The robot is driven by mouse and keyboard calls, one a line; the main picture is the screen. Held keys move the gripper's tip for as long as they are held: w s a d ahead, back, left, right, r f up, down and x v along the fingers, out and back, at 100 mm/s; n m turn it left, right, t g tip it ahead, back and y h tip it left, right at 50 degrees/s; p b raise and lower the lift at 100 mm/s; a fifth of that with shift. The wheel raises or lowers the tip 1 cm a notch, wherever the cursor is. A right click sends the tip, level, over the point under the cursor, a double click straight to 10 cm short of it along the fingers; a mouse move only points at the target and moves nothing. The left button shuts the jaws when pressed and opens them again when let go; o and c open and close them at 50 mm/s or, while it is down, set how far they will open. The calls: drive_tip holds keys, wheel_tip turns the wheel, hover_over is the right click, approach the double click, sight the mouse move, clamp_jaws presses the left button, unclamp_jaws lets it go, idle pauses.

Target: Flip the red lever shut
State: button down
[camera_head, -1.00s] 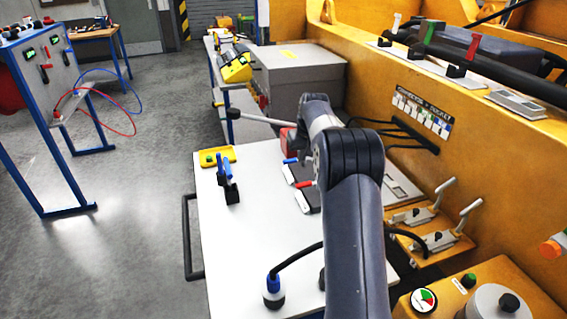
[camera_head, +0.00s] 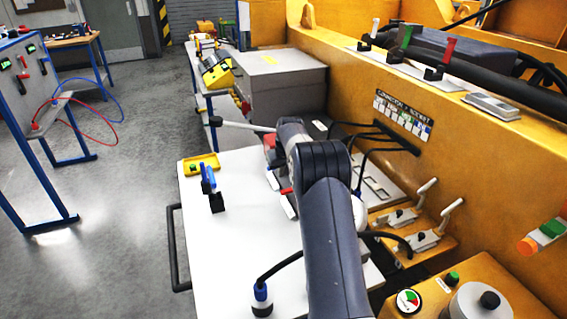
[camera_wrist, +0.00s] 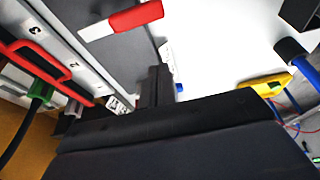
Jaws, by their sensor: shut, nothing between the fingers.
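The red lever (camera_head: 450,48) stands raised on the light strip along the top of the yellow casting wall, at the upper right of the head view. A black block sits at its foot. To its left in the same row are a green lever (camera_head: 407,34) and a white lever (camera_head: 375,26). My gripper (camera_wrist: 157,85) shows dark in the wrist view, shut and empty, over the worktable. It is well away from the red lever, lower and to its left. In the head view my own arm hides the gripper. The red lever on the wall is not recognisable in the wrist view.
A white worktable (camera_head: 235,255) carries a blue clamp-like piece (camera_head: 210,185), a yellow tray (camera_head: 203,164) and a cabled plug (camera_head: 262,298). Two light-handled levers (camera_head: 425,188) stand on a yellow base at right. A red-and-white piece (camera_wrist: 135,18) lies near the gripper. Open floor is at left.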

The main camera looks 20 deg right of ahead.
drive_tip(key=x, duration=0.3)
drive_tip(key=shift+f+p, duration=0.25)
drive_tip(key=shift+p, duration=0.15)
drive_tip(key=shift+s+r+p, duration=0.15)
drive_tip(key=shift+s+p, duration=0.15)
drive_tip(key=shift+s, duration=1.6)
drive_tip(key=shift+s, duration=0.15)
